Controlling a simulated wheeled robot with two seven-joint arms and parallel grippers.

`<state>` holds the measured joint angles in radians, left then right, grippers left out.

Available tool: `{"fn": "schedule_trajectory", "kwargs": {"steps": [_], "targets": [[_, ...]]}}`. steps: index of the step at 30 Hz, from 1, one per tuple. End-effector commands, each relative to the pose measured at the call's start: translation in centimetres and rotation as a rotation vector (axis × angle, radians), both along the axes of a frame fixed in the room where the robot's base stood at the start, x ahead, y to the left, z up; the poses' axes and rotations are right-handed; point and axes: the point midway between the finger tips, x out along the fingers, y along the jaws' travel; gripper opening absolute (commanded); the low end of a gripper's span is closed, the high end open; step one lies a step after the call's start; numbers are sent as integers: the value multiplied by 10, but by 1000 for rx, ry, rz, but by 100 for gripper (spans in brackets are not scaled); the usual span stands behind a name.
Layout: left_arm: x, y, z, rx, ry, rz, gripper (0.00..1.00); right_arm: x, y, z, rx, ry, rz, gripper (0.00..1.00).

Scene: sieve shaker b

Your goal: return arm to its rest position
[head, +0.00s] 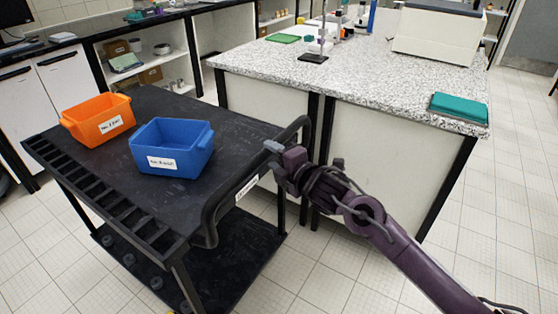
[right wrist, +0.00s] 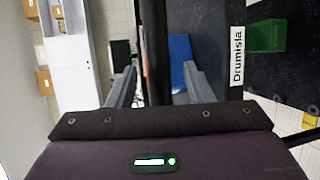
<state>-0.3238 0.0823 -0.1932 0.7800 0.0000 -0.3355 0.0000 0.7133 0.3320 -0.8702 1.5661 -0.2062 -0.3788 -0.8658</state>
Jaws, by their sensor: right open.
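My right arm comes in from the lower right in the head view. Its gripper (head: 276,158) is beside the curved handle (head: 300,128) of the black cart. In the right wrist view the two fingers (right wrist: 161,84) are spread apart. A dark bar, seemingly the cart handle (right wrist: 156,45), shows in the gap between them. I see no grip on it; whether a finger touches it I cannot tell. My left gripper is in neither view.
The black cart (head: 95,175) carries an orange bin (head: 88,125) and a blue bin (head: 172,160). A speckled lab bench (head: 370,90) stands behind the gripper, with a teal box (head: 460,107) near its right corner. Tiled floor (head: 500,220) is open at the right.

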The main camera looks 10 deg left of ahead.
Motion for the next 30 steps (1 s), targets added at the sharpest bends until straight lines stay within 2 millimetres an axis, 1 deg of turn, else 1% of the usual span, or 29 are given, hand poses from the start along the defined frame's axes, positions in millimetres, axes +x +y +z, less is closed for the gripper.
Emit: {"fn": "schedule_trajectory", "kwargs": {"steps": [1, 3, 7, 19, 22, 23, 26, 29, 30], "targets": [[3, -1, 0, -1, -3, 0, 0, -5, -6, 0, -1, 0, -1, 47], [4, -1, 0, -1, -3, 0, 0, -11, -10, 2, -1, -1, 0, 47], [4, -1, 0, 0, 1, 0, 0, -16, -14, 3, 1, 1, 1, 47], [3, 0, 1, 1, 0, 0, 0, -17, -15, 4, 1, 1, 1, 47], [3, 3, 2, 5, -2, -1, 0, -14, -18, -2, 10, 20, -12, 47], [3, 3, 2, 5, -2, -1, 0, -12, -20, -7, 18, 37, -23, 47], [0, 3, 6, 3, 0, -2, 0, -1, -38, -39, 73, 138, -90, 47], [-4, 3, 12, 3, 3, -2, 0, 7, -66, -93, 157, 293, -199, 47], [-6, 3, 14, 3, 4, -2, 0, 8, -80, -120, 196, 362, -251, 47]]}}
